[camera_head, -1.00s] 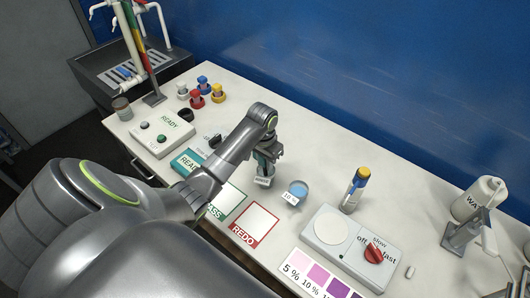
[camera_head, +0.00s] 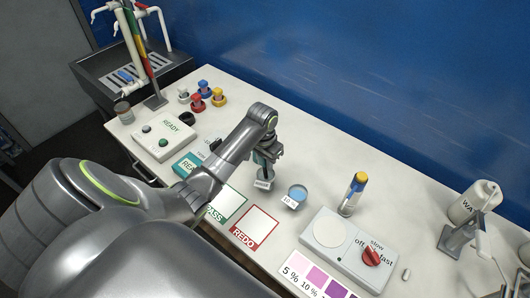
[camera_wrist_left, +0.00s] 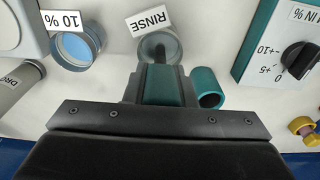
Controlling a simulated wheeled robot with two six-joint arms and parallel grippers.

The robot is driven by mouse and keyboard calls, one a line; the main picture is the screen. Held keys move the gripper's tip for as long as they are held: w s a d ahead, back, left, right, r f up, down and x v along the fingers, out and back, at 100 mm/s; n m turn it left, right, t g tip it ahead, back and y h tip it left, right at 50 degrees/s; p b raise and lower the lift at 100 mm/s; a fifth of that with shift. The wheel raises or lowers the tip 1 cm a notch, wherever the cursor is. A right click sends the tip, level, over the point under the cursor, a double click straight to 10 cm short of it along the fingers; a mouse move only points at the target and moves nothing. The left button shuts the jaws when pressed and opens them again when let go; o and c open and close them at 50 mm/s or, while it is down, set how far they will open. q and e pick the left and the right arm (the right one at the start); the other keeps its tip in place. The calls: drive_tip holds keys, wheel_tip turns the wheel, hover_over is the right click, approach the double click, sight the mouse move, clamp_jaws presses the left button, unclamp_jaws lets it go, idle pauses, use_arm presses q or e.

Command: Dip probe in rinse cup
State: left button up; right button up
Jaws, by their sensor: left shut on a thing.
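My left gripper (camera_head: 266,157) is shut on the teal probe (camera_wrist_left: 162,85). In the left wrist view the jaws (camera_wrist_left: 160,88) hold its teal body, and its dark tip points into or over the mouth of the rinse cup (camera_wrist_left: 172,43). I cannot tell how deep the tip is. In the head view the gripper and probe mostly hide the rinse cup; its white label (camera_head: 263,184) shows just below them. An open teal tube (camera_wrist_left: 206,87) stands beside the probe in the wrist view. My right gripper is not in view.
The 10 % cup (camera_head: 298,193) with blue liquid stands just right of the rinse cup. A teal meter (camera_head: 186,165) lies to the left.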

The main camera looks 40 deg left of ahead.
use_arm(q)
wheel_tip(320, 180, up, 2)
drive_tip(key=shift+r, duration=3.45)
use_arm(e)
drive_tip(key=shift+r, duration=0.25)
